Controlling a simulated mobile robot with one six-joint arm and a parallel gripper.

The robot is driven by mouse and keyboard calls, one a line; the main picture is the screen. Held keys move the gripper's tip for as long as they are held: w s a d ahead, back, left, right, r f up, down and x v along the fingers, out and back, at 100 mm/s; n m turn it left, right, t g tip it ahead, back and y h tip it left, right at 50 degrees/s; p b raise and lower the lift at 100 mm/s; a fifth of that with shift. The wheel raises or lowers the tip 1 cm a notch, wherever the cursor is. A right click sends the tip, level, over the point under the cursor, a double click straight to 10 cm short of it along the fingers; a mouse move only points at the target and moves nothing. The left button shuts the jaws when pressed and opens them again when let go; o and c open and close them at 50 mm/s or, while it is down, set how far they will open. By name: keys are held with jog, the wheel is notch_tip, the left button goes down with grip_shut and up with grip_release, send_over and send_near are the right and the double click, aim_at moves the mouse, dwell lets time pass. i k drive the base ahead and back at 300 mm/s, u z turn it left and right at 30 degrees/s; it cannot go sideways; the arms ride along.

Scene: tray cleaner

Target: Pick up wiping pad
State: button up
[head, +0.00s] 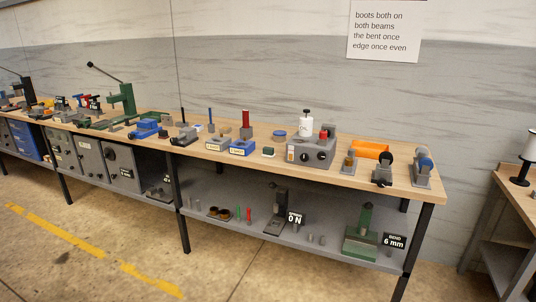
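A workbench (256,163) with a light wood top runs along the wall, seen in the head view from some distance. I cannot tell for sure which item is the wiping pad. A small dark green block with a pale base (268,152) lies near the front edge of the top. A flat blue disc (279,134) lies behind it. Both are small in the picture. My gripper is not in view.
A grey box with a white cylinder (306,125) stands right of the blue disc. An orange channel (371,149) and grinder-like devices stand at the right end. A grey lower shelf (330,237) carries several small parts. Open floor (120,240) lies in front.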

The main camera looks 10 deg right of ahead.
aim_at(268, 152)
jog(key=u, duration=0.05)
jog(key=k, duration=1)
jog(key=z, duration=0.6)
jog(key=i, duration=1.7)
